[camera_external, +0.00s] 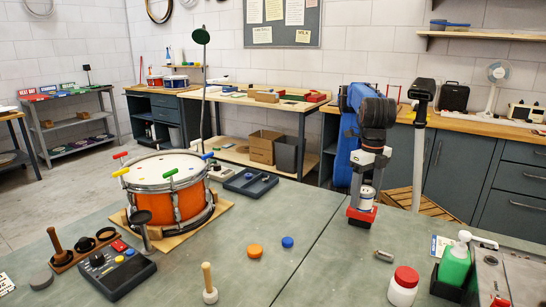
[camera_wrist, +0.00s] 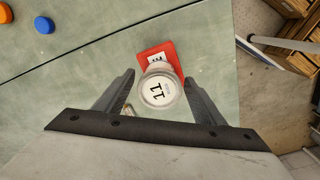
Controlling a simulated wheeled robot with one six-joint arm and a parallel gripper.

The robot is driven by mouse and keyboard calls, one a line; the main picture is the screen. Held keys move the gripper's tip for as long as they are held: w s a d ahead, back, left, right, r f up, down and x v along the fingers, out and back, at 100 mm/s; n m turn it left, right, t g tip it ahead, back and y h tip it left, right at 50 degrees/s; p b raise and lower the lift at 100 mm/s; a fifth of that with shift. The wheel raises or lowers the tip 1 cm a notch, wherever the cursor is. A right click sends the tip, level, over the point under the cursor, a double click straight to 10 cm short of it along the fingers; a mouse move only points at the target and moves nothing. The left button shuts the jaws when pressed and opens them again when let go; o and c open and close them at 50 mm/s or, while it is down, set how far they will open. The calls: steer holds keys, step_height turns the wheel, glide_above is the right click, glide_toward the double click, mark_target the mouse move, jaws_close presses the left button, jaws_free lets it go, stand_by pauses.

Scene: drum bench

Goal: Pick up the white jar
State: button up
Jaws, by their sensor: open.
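A small white jar (camera_wrist: 158,90) with "11" on its round top stands on a red block (camera_wrist: 152,53). In the wrist view it lies between the fingertips of my gripper (camera_wrist: 160,82), which is open, with a gap on the left; the right finger is close to its side. In the outside view the jar (camera_external: 366,198) shows just under my gripper (camera_external: 368,184), above the red block (camera_external: 361,215) near the bench's far edge. Whether the fingers touch the jar cannot be told. Another white jar with a red lid (camera_external: 403,287) stands at the front right, apart from my gripper.
A small metal cylinder (camera_external: 384,256) lies nearer the front. A green bottle (camera_external: 455,262) stands in a dark holder at the right. Orange (camera_external: 254,251) and blue (camera_external: 287,242) discs and an orange drum (camera_external: 172,203) are to the left. The bench between is clear.

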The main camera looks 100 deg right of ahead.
mark_target(365, 189)
steer(key=c, duration=1.2)
step_height(365, 189, up, 9)
steer(key=shift+r, duration=0.55)
steer(key=shift+w, duration=0.1)
